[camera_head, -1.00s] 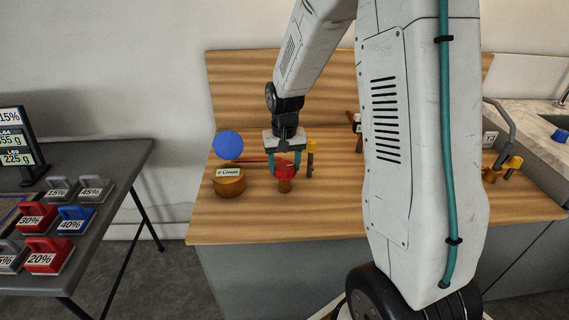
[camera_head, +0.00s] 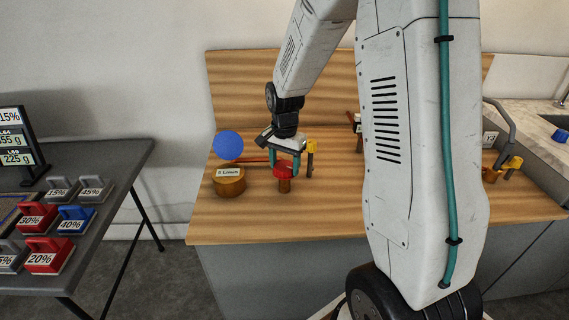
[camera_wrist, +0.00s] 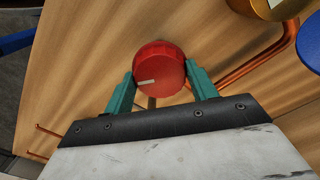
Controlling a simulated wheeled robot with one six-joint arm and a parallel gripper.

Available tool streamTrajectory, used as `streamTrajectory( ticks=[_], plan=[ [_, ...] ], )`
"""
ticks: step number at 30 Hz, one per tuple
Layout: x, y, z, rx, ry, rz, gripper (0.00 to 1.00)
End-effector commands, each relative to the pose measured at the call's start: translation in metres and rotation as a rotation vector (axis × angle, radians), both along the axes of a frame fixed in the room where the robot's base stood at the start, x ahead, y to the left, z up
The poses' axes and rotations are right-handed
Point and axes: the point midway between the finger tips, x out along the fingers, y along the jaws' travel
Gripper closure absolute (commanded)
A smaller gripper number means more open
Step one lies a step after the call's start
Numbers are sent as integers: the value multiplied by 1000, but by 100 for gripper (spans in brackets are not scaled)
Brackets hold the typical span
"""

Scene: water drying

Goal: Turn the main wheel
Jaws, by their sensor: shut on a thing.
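The main wheel appears to be the red round knob (camera_head: 285,170), which sits on a short brass post on the wooden bench. It also shows in the wrist view (camera_wrist: 160,69) with a pale pointer mark on its top, aimed to the left. My gripper (camera_head: 285,160) reaches down from above. In the wrist view its two teal fingers (camera_wrist: 161,88) press on opposite sides of the red wheel, shut on it. The post is mostly hidden under the wheel in the wrist view.
A brass cylinder with a label (camera_head: 229,184) and a blue disc (camera_head: 228,146) stand left of the wheel. A yellow-handled valve (camera_head: 311,150) stands close on the right. A copper pipe (camera_wrist: 262,62) runs beside the wheel. A grey table (camera_head: 110,160) with several weights is at the left.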

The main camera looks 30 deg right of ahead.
Motion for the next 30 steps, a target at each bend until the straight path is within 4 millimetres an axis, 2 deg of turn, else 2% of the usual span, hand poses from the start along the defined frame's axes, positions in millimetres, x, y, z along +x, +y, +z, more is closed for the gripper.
streamTrajectory(
  ticks=[16,17,18,19,27,30],
  plan=[
    [2,-1,2,-2,-7,-24,66],
    [2,-1,2,-2,-7,-24,38],
    [2,-1,2,-2,-7,-24,27],
    [2,-1,2,-2,-7,-24,21],
    [1,0,1,-1,-3,-24,21],
    [1,0,8,-1,-4,-24,21]
  ],
)
